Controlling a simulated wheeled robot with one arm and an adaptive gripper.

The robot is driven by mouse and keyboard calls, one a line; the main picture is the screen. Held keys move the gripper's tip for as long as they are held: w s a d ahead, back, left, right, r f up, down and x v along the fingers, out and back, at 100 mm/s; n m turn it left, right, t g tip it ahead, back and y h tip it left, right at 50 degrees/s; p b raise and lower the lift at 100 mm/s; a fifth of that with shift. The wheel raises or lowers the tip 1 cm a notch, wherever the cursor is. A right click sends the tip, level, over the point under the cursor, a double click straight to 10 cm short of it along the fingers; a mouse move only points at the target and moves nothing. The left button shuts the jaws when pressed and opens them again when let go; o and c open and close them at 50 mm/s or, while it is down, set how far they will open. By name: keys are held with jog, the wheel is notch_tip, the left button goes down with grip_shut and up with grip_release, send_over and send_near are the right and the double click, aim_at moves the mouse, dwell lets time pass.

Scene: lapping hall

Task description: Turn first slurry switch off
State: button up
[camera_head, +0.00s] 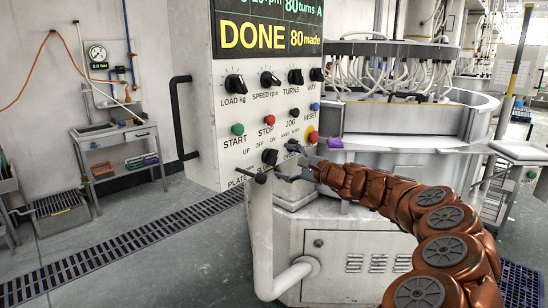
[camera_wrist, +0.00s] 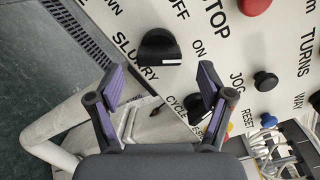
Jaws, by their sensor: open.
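The slurry switch is a black rotary knob (camera_wrist: 158,47) on the white control panel, beside the SLURRY label and facing OFF and ON labels. Its small white mark lies on the lower right in the wrist view, toward the ON side. In the head view the switch (camera_head: 270,157) sits low on the panel. My gripper (camera_wrist: 160,82) is open and empty, its two purple-padded fingers spread below the knob in the wrist view, apart from it. In the head view my gripper (camera_head: 298,162) is just right of the switch, hiding part of the lower panel.
A red stop button (camera_wrist: 254,5) and a black jog button (camera_wrist: 265,81) are close by. The panel display (camera_head: 265,32) reads DONE. A pale pipe (camera_head: 262,240) rises below the panel. A grey side table (camera_head: 115,138) stands left; the floor between is open.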

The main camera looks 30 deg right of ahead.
aim_at(277, 159)
jog(key=shift+p+x, duration=0.3)
jog(key=shift+x, duration=1.75)
jog(key=shift+c, duration=0.3)
jog(key=c, duration=1.1)
